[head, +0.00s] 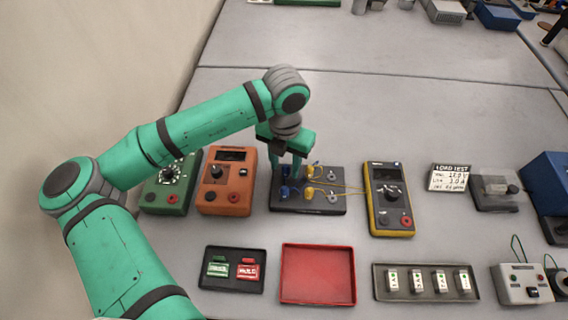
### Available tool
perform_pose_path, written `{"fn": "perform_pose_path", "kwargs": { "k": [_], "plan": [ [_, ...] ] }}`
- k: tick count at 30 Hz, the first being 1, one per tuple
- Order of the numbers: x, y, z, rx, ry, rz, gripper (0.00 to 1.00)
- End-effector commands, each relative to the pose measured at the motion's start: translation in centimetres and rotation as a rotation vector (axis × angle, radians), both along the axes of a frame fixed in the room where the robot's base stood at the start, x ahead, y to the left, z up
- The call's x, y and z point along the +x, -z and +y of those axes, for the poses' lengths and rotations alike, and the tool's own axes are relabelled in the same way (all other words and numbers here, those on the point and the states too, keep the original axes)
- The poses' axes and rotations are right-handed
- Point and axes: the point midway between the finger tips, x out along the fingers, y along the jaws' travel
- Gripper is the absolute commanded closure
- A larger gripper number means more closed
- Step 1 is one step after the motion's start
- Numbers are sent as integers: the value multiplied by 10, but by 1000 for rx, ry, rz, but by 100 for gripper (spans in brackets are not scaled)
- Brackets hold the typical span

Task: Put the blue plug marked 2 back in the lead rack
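A dark board (340,207) near the middle of the bench carries two blue plugs, two yellow plugs (314,172) and silver posts (332,197). One blue plug (286,171) is at the back left of the board and the other blue plug (284,192) is in front of it. The number marks are too small to read. I cannot tell for sure whether this board is the lead rack. My green gripper (290,166) points down at the board's back left, close to the rear blue plug. Its fingertips are small and partly hidden, so its grip is unclear.
An orange meter (213,200) and a green box (165,200) stand left of the board, a yellow multimeter (391,205) right. A yellow lead runs toward the multimeter. In front are a black tray (232,288), an empty red tray (318,275) and a grey tray (427,297).

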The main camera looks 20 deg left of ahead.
Motion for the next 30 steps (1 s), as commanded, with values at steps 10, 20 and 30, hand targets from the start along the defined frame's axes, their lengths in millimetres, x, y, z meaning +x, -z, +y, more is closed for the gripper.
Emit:
{"fn": "perform_pose_path", "kwargs": {
  "k": [10,20,30],
  "plan": [
    [-1,-52,0,1,0,-2,62],
    [-2,-99,1,1,-2,-1,62],
    [-2,-106,-4,0,7,0,62]
  ]
}}
